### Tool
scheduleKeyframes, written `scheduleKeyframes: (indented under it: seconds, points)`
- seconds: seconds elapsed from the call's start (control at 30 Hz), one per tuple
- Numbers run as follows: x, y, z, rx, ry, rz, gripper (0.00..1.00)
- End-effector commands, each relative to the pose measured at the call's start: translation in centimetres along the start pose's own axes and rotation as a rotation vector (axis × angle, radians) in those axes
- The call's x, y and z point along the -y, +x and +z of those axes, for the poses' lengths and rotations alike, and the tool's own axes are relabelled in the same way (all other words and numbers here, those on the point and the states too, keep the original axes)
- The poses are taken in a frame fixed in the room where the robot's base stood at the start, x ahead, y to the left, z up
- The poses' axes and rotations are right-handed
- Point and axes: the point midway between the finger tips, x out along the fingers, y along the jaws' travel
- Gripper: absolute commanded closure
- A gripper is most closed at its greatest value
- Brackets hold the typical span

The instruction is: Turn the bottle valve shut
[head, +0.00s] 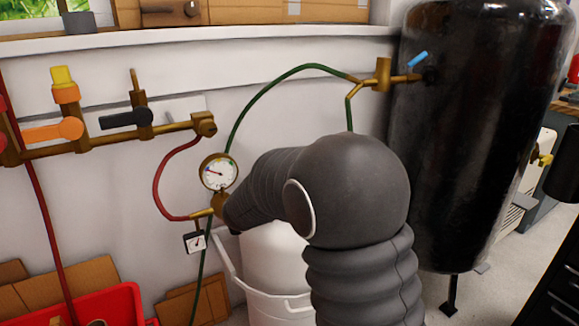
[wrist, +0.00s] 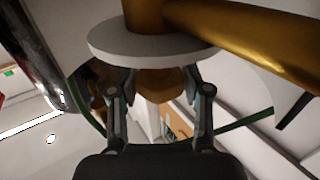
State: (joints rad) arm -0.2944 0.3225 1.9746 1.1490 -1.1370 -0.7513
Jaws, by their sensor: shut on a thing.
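The bottle valve is a brass fitting (head: 221,200) below a round dial gauge (head: 218,171) in the head view, partly hidden by my arm. The white bottle (head: 272,250) stands behind my arm. In the wrist view my gripper (wrist: 162,84) has one finger on each side of a rounded brass knob (wrist: 157,88), which I take as the valve's knob, and is shut on it. A pale disc (wrist: 145,48) and a thick brass pipe (wrist: 240,38) lie just above the fingers and hide part of the knob. My fingers are hidden in the head view.
A red hose (head: 157,180) and a green hose (head: 270,88) run close to the gauge. A brass pipe with coloured levers (head: 55,131) is at left. A large black tank (head: 465,130) stands at right. A red box (head: 105,305) is at lower left.

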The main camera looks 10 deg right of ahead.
Motion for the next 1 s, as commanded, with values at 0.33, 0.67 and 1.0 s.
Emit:
scheduleKeyframes:
  seconds: [0.33, 0.67, 1.0]
  points:
    - [0.1, 0.1, -0.4, -0.006, 0.003, -0.002, 0.27]
    - [0.0, -0.1, -0.2, -0.003, 0.001, -0.002, 0.26]
    - [0.1, -4.4, -0.2, -0.003, 0.001, -0.005, 0.26]
